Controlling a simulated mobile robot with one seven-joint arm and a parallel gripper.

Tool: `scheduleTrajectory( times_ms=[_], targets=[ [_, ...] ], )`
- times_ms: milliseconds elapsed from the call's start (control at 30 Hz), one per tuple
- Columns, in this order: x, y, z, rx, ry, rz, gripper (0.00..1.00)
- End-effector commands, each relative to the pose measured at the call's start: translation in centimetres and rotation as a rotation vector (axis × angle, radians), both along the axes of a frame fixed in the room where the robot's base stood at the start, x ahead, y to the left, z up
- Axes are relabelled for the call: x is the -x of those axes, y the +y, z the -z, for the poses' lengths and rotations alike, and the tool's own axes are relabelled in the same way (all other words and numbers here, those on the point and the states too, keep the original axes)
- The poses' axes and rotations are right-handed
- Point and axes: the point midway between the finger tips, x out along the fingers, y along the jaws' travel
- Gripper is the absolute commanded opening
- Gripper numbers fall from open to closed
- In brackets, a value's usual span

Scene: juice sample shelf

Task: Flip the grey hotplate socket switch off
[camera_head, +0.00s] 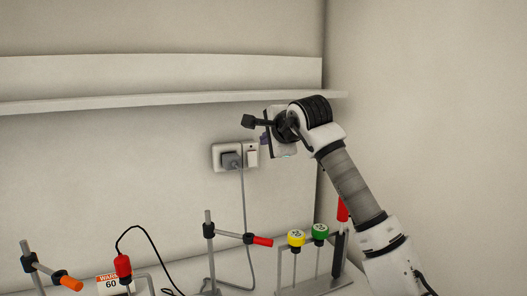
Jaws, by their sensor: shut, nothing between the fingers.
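The wall socket (217,153) is a pale double-width plate on the back wall. A grey plug (230,160) sits in its left part, and a grey cord hangs down from it. The switch (252,157) is a small whitish rocker on the right part of the plate, with a dark or reddish edge. Its exact tilt is too small to tell. My gripper (263,140) is shut and empty, just right of and slightly above the switch. I cannot tell whether the fingertips touch the socket plate.
A shelf (150,102) runs along the wall above the socket. Below stand metal stands with clamps (209,228), a rack with yellow (296,238) and green (320,231) caps, and a warning sign (110,281) marked 60. The right side wall is close to my arm.

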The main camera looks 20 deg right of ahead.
Motion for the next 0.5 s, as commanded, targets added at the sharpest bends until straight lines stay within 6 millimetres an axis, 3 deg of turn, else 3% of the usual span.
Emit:
scheduleTrajectory(
  times_ms=[200, 500],
  targets=[
    [3.3, -0.1, -2.4, 0.001, 0.001, 0.002, 0.00],
    [5.0, -0.2, -3.9, -0.002, 0.003, 0.000, 0.00]
  ],
)
